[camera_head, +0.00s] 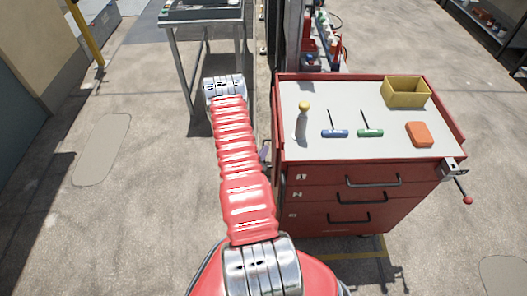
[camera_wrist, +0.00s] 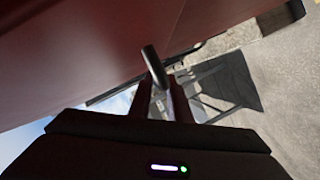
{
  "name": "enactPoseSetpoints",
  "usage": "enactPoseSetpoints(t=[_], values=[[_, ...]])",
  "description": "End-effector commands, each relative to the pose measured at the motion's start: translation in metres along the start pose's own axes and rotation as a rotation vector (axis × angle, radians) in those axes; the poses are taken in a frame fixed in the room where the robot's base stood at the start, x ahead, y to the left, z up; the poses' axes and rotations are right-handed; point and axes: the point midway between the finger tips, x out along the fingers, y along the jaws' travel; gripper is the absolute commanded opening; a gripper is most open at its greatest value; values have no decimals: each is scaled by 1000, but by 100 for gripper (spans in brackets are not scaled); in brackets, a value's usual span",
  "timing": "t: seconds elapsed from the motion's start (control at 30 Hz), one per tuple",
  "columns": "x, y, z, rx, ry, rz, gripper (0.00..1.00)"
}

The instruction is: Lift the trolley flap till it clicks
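The red trolley (camera_head: 335,185) stands right of my arm in the head view, with drawers in front and a pale top. No flap can be made out for sure there; its left side is mostly out of sight. In the wrist view a dark red panel (camera_wrist: 80,55) fills the upper left, and I cannot tell whether it is the flap or the trolley's side. A grey rounded bar (camera_wrist: 154,66) stands out by the panel, in front of my gripper (camera_wrist: 172,105). My gripper's fingers are dark, and I cannot tell whether they hold the bar.
On the trolley top are a yellow bin (camera_head: 406,93), an orange block (camera_head: 419,134), a yellow-capped bottle (camera_head: 303,120), a blue-handled tool (camera_head: 335,132) and a green-handled tool (camera_head: 370,132). A metal table (camera_head: 203,17) stands behind. Floor at the left is clear.

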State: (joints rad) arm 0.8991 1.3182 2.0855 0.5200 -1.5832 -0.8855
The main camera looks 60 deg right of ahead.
Motion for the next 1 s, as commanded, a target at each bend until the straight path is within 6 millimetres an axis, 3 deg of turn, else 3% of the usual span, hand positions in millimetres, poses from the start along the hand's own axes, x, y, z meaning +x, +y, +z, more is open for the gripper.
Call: enactPoseSetpoints(t=[0.2,0.47,0.73,1.0], values=[[17,0,0,1,1,0,17],[18,0,0,0,1,0,17],[17,0,0,0,1,0,0],[17,0,0,0,1,-1,0]])
